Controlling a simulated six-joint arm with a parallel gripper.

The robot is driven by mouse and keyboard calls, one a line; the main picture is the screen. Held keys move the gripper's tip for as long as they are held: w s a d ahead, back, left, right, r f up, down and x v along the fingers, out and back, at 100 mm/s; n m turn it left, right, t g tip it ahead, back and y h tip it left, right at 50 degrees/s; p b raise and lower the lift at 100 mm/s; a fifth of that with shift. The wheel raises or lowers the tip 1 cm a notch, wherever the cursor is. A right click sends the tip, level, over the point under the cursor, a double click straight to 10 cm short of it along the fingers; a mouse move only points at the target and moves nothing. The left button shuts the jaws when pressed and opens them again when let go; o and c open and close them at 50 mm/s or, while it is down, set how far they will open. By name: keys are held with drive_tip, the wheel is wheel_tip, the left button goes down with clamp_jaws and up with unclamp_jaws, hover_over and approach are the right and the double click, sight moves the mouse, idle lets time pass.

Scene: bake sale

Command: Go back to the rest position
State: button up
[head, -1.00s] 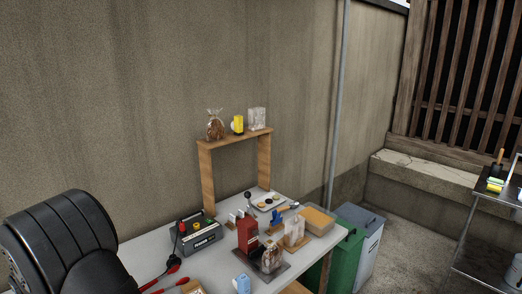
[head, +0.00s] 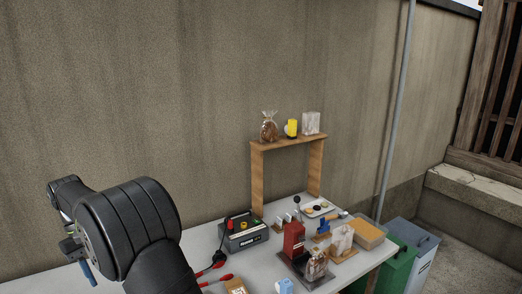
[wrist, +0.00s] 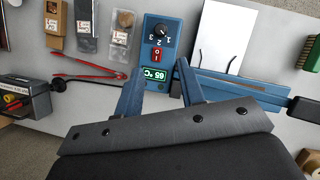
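My gripper (wrist: 160,68) shows in the wrist view with its two blue fingers spread apart and nothing held between them. It is over the table (wrist: 60,120), in front of a blue control box (wrist: 160,35) with a dial, a red switch and a display reading 65 °C. In the head view my arm rises at the lower left, and a blue finger of my gripper (head: 88,272) shows beside it, partly hidden by the arm.
Red-handled tongs (wrist: 85,66) lie left. A wooden shelf (head: 258,180) holds a bag, a yellow cup and a white packet. Bins (head: 405,255) stand beyond the table.

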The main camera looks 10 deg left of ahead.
drive_tip(key=x, duration=1.6)
drive_tip(key=shift+d+f, duration=0.25)
drive_tip(key=shift+f+m, duration=0.2)
drive_tip(key=shift+m, duration=0.2)
drive_tip(key=m, duration=0.2)
drive_tip(key=m+g+y, duration=0.1)
drive_tip(key=m, duration=0.1)
drive_tip(key=shift+d+g, duration=0.1)
drive_tip(key=shift+g, duration=0.2)
drive_tip(key=m+g+y, duration=0.1)
drive_tip(key=m, duration=0.2)
drive_tip(key=shift+w+d+m, duration=0.1)
drive_tip(key=shift+m, duration=0.2)
drive_tip(key=m, duration=0.2)
drive_tip(key=m+y, duration=0.1)
drive_tip(key=m, duration=0.1)
drive_tip(key=shift+d+y, duration=0.1)
drive_tip(key=shift+y, duration=0.2)
drive_tip(key=m+y, duration=0.2)
drive_tip(key=m, duration=0.3)
drive_tip(key=shift+d+m, duration=0.1)
drive_tip(key=shift+m, duration=0.2)
